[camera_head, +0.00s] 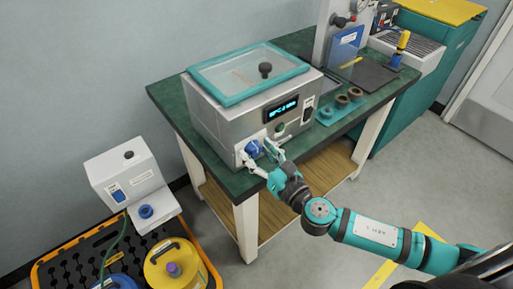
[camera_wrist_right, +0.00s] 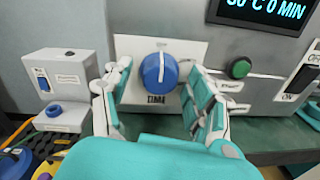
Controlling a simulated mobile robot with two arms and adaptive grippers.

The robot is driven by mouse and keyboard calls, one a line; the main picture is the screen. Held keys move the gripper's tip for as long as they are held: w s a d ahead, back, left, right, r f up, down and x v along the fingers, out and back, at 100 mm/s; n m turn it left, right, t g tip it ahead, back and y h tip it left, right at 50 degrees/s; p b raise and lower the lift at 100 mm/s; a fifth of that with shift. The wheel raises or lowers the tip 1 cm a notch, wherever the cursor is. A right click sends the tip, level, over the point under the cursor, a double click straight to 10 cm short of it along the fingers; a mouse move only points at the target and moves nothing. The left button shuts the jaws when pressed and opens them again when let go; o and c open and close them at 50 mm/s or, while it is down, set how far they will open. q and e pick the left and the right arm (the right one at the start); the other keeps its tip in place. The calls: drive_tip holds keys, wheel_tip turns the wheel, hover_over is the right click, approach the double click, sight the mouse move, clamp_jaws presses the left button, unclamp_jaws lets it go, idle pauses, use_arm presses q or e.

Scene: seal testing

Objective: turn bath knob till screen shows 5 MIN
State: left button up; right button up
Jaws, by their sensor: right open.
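The bath (camera_head: 240,90) is a grey box with a teal-rimmed clear lid on the green table. Its blue knob (camera_wrist_right: 159,73) has a white pointer line that points about straight up, above a label reading TIMER or similar, partly hidden. The screen (camera_wrist_right: 262,12) shows "0 MIN" after a temperature that is cut off at the top; in the head view the screen (camera_head: 282,109) is too small to read surely. My right gripper (camera_wrist_right: 160,95) is open, with one finger on each side of the knob, apart from it as far as I can tell. My left gripper is not in view.
A green button (camera_wrist_right: 238,68) and an ON-labelled switch (camera_wrist_right: 304,80) sit right of the knob. Ring-shaped parts on a teal tray (camera_head: 340,103) lie right of the bath. A white dispenser box (camera_head: 126,170) and yellow can (camera_head: 175,265) stand at lower left.

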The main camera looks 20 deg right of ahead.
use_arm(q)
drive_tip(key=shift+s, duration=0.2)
use_arm(e)
drive_tip(key=shift+s, duration=0.1)
drive_tip(key=shift+c, duration=1.6)
drive_tip(key=c, duration=0.8)
drive_tip(key=shift+c, duration=0.2)
